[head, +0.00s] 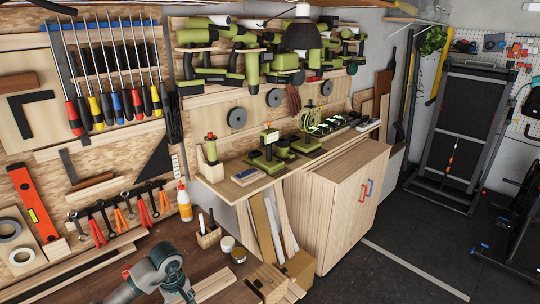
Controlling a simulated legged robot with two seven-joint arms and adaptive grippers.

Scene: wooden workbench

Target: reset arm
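A grey and teal section of my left arm (160,272) comes in at the bottom left, over the dark wooden workbench (150,244). It is bent, with a rounded joint at its upper end. No gripper fingers can be made out on it. My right arm and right gripper do not show.
A white glue bottle (184,202), a wooden holder (208,236) and small jars (239,255) stand on the bench near my arm. Wooden pieces (272,283) lie at its right end. Tools hang on the wall behind. A wooden cabinet (340,205) stands to the right, beside open dark floor.

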